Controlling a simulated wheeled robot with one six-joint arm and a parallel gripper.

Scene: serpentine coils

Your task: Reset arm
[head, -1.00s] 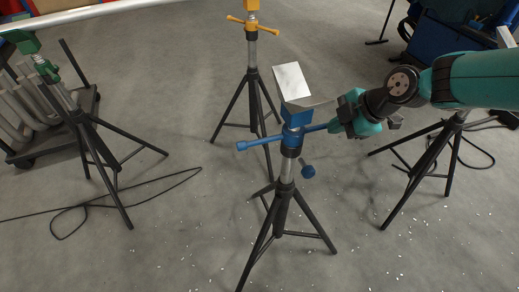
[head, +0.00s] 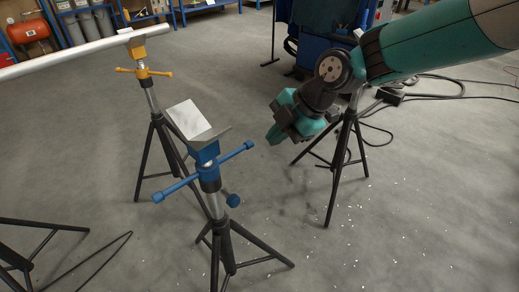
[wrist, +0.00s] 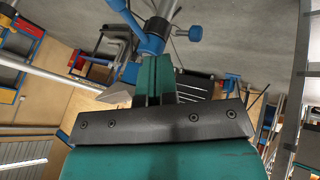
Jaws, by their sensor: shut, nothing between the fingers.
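My gripper (head: 275,134) is at the end of my teal arm, in the upper right of the head view. It is shut and empty, its fingers pointing down and left. In the wrist view the closed teal fingers (wrist: 155,80) point up at the picture's middle. A tripod stand with a blue head and handle bar (head: 207,176) is left of the gripper, with a clear gap between them. The blue stand also shows at the top of the wrist view (wrist: 148,35).
A yellow-headed stand (head: 143,72) holds a long pale pipe (head: 60,58) at the upper left. A dark tripod (head: 338,165) stands behind my arm. Cables lie on the floor at right and lower left. The floor at lower right is clear except for small pale bits.

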